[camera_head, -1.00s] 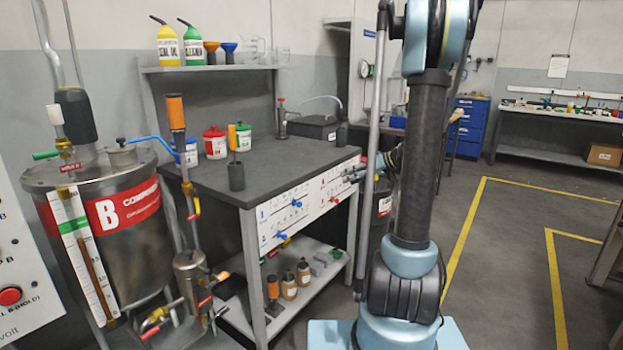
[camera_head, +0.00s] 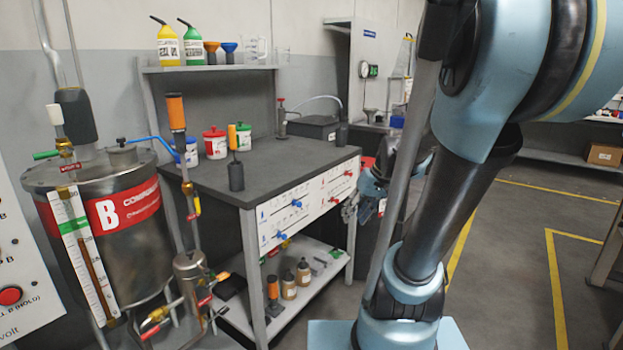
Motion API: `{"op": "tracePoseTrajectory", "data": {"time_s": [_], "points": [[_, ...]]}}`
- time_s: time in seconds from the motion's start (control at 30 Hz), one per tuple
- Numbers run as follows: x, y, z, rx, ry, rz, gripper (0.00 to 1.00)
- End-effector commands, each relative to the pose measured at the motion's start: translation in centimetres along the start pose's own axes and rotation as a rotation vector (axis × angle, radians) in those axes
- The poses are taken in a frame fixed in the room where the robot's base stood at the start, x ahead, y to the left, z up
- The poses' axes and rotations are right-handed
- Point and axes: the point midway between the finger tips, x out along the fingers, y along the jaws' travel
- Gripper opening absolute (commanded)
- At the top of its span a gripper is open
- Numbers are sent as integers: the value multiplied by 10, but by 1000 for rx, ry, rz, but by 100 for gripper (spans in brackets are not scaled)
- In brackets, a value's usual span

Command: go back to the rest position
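My gripper (camera_head: 350,208) shows small and partly hidden behind my own arm, just right of the workbench's front right corner. Its fingers hang low beside the bench's white panel, and I see nothing held in them. Whether the fingers are open or shut is too small to tell. My arm fills the right half of the view, its upper part leaning to the right and toward the camera.
The dark-topped workbench (camera_head: 262,175) stands left of my arm, with red, green and blue-lidded tubs at its back. A steel tank marked B (camera_head: 75,255) stands at the left. Open floor with yellow lines (camera_head: 557,300) lies to the right.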

Motion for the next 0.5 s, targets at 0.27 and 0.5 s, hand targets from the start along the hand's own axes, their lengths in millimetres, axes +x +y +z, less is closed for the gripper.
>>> {"op": "tracePoseTrajectory", "data": {"time_s": [0.27, 0.5], "points": [[0, 4, 71, 84, -64, 146, 38], [3, 18, 123, 154, -91, 275, 38]]}}
